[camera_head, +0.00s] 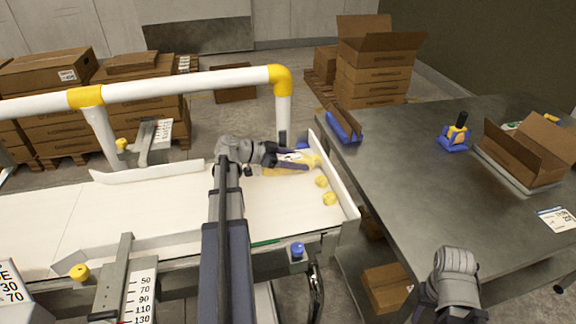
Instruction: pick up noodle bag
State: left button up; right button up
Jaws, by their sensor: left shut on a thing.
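The noodle bag (286,170), yellowish with a white and blue patch, is at the far right end of the pale belt, close to the end guard. My left gripper (297,160) reaches in from the left and is shut on the bag. The fingers and wrist hide part of the bag. I cannot tell if the bag is touching the belt. My right arm shows at the lower right, but its fingers are not visible.
Two small yellow round pieces (325,190) are at the belt's right end, beside a white end guard (335,172). A white rail (190,87) with yellow joints runs behind the belt. A grey table (400,180) on the right holds an open carton (522,160) and a blue-and-yellow tool (456,135).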

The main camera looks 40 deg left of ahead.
pick_arm(q)
grip_shut()
jog(key=shift+r, duration=0.1)
notch_tip(320, 180, up, 28)
jog(key=p, duration=2.8)
